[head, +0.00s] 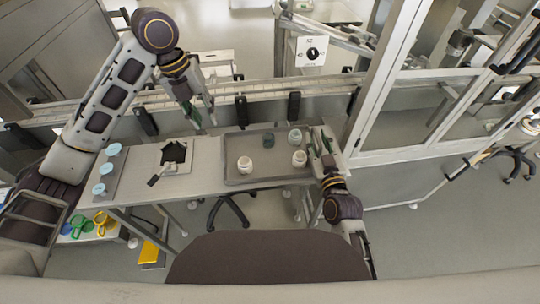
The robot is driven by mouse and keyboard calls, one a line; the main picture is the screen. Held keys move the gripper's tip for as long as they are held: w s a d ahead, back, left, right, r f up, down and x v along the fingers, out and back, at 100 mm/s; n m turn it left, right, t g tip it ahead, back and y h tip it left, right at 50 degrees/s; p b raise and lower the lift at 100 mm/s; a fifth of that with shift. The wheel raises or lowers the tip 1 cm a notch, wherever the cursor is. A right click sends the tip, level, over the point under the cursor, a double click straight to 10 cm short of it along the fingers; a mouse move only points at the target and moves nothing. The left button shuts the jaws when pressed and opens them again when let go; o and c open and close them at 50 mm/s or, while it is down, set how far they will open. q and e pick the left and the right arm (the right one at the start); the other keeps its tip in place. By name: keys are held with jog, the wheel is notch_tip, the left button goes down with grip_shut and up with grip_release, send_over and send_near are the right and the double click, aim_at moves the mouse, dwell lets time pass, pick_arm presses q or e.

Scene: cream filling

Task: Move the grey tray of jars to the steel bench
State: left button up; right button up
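The grey tray (270,182) lies flat on the right part of a long grey table (205,180). My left gripper (201,118) hangs above the table's far edge, left of the tray, fingers apart and empty. I cannot tell which surface is the steel bench.
A strip with several blue-topped cups (106,169) lies at the table's left end. A pale board with a black item (174,154) lies left of the tray. A conveyor with rails (270,92) runs behind the table. A framed glass enclosure (420,110) stands at right.

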jog(key=shift+s, duration=0.15)
jog(key=s+d, duration=0.1)
jog(key=s, duration=1)
jog(key=shift+s+d, duration=0.3)
dwell(0.4)
jog(key=shift+s, duration=0.1)
dwell(0.6)
